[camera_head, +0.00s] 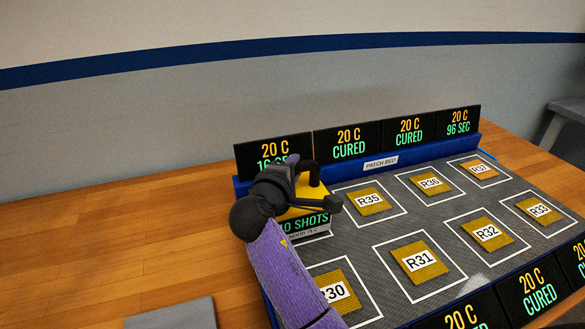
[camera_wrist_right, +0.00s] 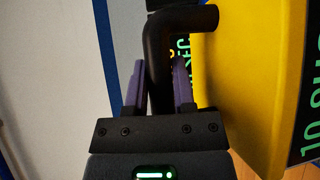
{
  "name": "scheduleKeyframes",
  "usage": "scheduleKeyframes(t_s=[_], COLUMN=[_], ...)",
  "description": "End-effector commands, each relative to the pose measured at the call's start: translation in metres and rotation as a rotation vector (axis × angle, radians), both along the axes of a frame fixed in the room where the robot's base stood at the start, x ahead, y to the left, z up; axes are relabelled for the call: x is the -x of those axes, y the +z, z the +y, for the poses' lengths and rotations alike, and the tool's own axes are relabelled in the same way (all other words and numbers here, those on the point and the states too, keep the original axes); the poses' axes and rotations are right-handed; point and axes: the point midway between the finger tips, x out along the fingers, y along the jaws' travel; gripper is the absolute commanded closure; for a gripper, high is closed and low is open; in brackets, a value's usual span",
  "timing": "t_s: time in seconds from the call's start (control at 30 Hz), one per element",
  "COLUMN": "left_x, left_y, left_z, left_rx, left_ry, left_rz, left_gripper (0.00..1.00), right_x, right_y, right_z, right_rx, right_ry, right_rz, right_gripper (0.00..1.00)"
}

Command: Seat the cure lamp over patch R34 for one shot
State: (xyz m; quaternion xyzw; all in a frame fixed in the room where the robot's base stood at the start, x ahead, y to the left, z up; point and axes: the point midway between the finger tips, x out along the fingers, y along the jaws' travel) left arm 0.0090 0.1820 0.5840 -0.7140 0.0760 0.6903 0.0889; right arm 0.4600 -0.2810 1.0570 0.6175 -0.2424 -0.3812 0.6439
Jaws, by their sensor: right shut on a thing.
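The cure lamp (camera_head: 318,191) is a yellow block with a black bent handle and a green display reading "10 SHOTS". It is over the back-left cell of the patch bed (camera_head: 364,264). My right gripper (camera_head: 297,171) is shut on the lamp's handle. In the right wrist view, the gripper's purple fingers (camera_wrist_right: 158,78) stand either side of the black handle (camera_wrist_right: 180,19), beside the lamp's yellow body (camera_wrist_right: 236,82). No R34 label shows; the lamp and my arm cover that cell. I cannot tell whether the lamp touches the bed. My left gripper is out of view.
Patches R35 (camera_head: 369,202), R36 and R37 continue the back row; R30 (camera_head: 334,292), R31 (camera_head: 420,262), R32 and R33 form the front row. The back-left display (camera_head: 271,150) is partly hidden. Other displays line the back and front edges.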

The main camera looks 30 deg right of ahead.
Motion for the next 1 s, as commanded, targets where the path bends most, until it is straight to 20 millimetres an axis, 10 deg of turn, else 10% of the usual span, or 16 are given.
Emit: scheduleKeyframes(t_s=[1.0], left_x=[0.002], left_y=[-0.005], left_z=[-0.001], left_rx=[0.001], left_ry=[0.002], left_rz=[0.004], left_gripper=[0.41], right_x=[0.000], right_y=[-0.013], right_z=[0.000], right_rx=[0.002], right_ry=[0.000], right_rz=[-0.001], right_gripper=[1.00])
